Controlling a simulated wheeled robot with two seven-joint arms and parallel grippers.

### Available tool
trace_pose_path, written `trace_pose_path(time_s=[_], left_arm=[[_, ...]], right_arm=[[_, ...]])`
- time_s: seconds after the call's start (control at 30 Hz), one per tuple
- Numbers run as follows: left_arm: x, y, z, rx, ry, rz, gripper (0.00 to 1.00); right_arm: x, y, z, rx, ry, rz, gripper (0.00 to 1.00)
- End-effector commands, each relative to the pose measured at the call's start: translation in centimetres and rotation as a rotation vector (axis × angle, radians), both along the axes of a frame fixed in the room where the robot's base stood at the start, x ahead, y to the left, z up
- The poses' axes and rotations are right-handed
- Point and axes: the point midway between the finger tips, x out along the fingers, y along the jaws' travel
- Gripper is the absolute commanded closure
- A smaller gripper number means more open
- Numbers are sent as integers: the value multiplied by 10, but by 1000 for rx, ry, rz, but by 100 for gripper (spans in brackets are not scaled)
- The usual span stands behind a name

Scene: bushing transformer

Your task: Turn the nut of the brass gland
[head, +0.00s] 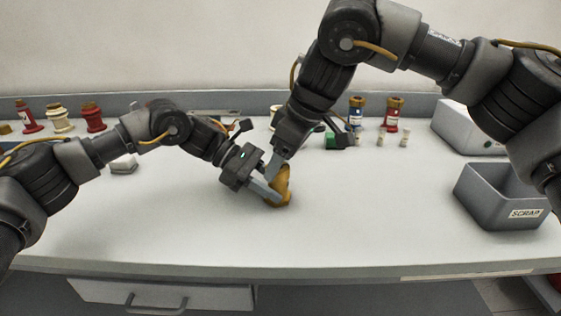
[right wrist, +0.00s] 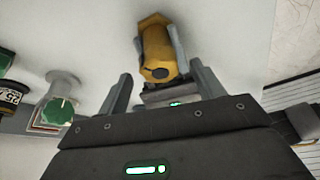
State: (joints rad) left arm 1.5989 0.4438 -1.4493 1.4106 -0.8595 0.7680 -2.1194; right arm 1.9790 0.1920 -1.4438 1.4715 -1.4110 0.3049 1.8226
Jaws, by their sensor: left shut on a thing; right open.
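The brass gland (head: 282,187) is a yellow-brown fitting near the middle of the table. My left gripper (head: 271,186) is shut on it from the left side. In the right wrist view, the gland (right wrist: 158,52) has a wider, hexagonal nut (right wrist: 153,20) at its far end and a dark round opening at its near end. The left gripper's fingers lie along its sides there. My right gripper (head: 279,160) is open, just above the gland in the head view. In its wrist view, the right gripper (right wrist: 162,84) has its fingers spread wide, with the gland's near end beyond and between them.
A grey bin marked SCRAP (head: 498,200) stands at the right, with a light grey box (head: 466,127) behind it. Red and cream bushings (head: 94,117) stand at the back left. A red bushing (head: 393,113) and a blue one (head: 356,112) stand at the back. The front table is clear.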

Motion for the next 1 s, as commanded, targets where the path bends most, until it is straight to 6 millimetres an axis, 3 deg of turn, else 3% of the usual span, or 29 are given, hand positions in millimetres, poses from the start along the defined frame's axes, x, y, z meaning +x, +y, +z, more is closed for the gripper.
trace_pose_path(time_s=[0.13,0.43,0.77,1.0], left_arm=[[-1,1,-5,9,7,-1,75],[-1,1,-5,9,7,-1,75],[-1,1,-5,9,7,-1,75],[-1,1,-5,9,7,-1,75]], right_arm=[[1,4,-9,2,1,1,32],[1,4,-11,1,0,0,32],[2,4,-11,1,0,1,76],[2,4,-11,1,0,20,77]])
